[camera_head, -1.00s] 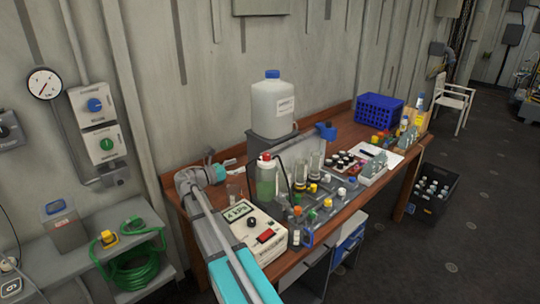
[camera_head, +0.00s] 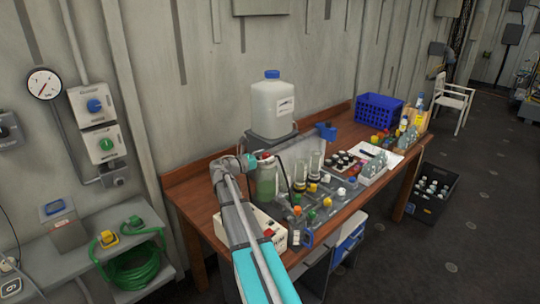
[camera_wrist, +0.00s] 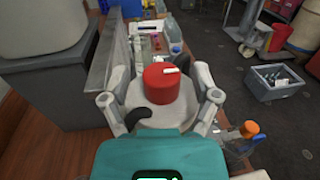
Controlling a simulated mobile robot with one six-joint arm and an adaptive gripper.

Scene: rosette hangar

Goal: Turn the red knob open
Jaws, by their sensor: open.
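The red knob (camera_wrist: 165,85) is round, with a white mark on top, and sits on a pale rounded body in the wrist view. My gripper (camera_wrist: 162,74) is open, with one finger on each side of the knob. I cannot tell whether either finger touches it. In the head view, my gripper (camera_head: 248,162) is beside the top of a bottle with green liquid (camera_head: 266,183). The red top of that bottle is partly hidden by the gripper there.
A white jug (camera_head: 272,103) on a grey stand (camera_head: 265,147) is close behind. Glass cylinders and small bottles crowd the wooden bench (camera_head: 200,192) to the right. A blue basket (camera_head: 378,112) stands farther back. A black crate (camera_head: 432,190) is on the floor.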

